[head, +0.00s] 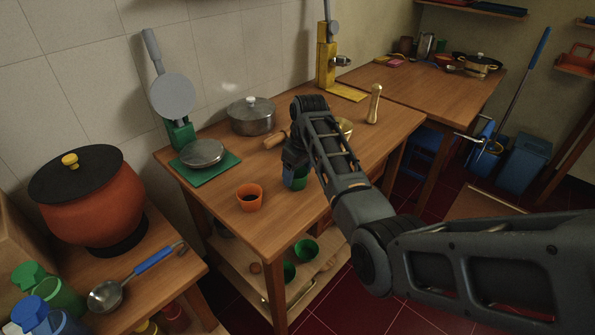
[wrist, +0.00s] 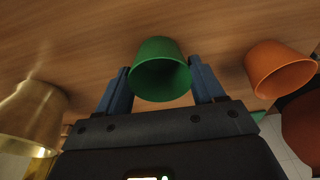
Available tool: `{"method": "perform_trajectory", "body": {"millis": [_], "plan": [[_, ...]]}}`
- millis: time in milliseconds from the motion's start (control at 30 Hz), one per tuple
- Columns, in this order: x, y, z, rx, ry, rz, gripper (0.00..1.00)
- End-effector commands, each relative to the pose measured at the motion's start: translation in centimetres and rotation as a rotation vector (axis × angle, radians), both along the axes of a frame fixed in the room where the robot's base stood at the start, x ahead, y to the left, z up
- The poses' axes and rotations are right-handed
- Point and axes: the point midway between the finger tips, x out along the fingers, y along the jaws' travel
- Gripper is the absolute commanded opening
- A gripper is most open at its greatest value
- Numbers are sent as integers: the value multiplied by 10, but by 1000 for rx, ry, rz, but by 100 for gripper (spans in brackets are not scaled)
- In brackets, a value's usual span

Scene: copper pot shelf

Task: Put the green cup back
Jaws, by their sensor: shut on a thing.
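The green cup (wrist: 160,70) is between the two blue fingers of my gripper (wrist: 161,84) in the wrist view, with its open mouth facing the camera. My gripper is shut on it. In the head view the green cup (head: 297,181) shows only partly beside my gripper (head: 295,172), over the front part of the wooden table (head: 237,230). My arm hides much of it. I cannot tell whether the cup touches the tabletop.
An orange cup (head: 250,197) stands left of my gripper; it also shows in the wrist view (wrist: 278,68). A brass-coloured vessel (wrist: 33,118) is at the wrist view's left. A lidded pot (head: 251,117) stands behind. Green cups (head: 306,250) sit on the lower shelf.

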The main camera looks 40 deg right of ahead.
Motion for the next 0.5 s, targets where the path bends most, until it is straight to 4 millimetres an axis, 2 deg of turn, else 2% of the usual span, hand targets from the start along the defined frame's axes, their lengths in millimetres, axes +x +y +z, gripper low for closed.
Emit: {"method": "perform_trajectory", "body": {"millis": [67,100,367,500], "plan": [[0,0,-1,0,0,0,33],[0,0,-2,0,0,0,69],[0,0,-1,0,0,0,94],[0,0,-1,0,0,0,96]]}}
